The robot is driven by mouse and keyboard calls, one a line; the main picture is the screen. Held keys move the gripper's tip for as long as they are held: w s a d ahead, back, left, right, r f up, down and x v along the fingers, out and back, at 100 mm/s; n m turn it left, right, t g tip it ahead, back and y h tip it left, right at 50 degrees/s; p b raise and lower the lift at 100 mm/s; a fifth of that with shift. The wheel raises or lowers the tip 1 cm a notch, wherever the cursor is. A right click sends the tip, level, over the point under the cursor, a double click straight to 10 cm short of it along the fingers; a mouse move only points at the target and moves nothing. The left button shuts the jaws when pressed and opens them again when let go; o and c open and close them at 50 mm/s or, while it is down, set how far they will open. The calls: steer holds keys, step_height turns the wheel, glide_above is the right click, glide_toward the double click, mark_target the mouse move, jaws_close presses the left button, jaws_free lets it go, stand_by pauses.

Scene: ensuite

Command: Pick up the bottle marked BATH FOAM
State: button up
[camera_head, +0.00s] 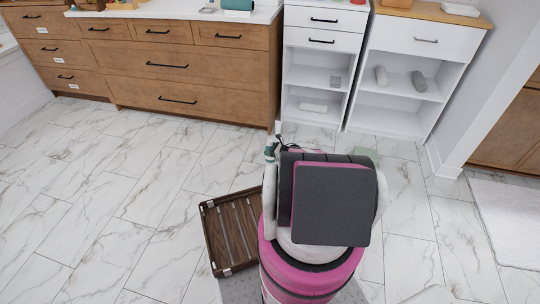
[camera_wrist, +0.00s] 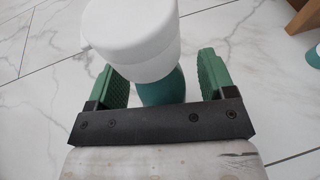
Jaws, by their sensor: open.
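A teal bottle with a wide white cap (camera_wrist: 135,40) stands between the fingers of my gripper (camera_wrist: 160,78) in the wrist view. No lettering on it is readable, so I cannot tell whether it is the one marked BATH FOAM. My gripper is open, with one green finger on each side of the bottle. A gap shows beside the bottle on the right; contact on the left is unclear. In the head view my arm hides most of this spot, and only small green and white parts show at its far end.
Part of another teal object (camera_wrist: 314,56) shows at the wrist view's right edge. A dark wooden slatted tray (camera_head: 207,235) lies on the marble floor (camera_head: 120,200), left of my body. Wooden drawers (camera_head: 180,72) and white shelf units (camera_head: 318,78) line the back. The left floor is clear.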

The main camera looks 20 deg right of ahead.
steer(key=shift+r, duration=0.1)
steer(key=c, duration=1.3)
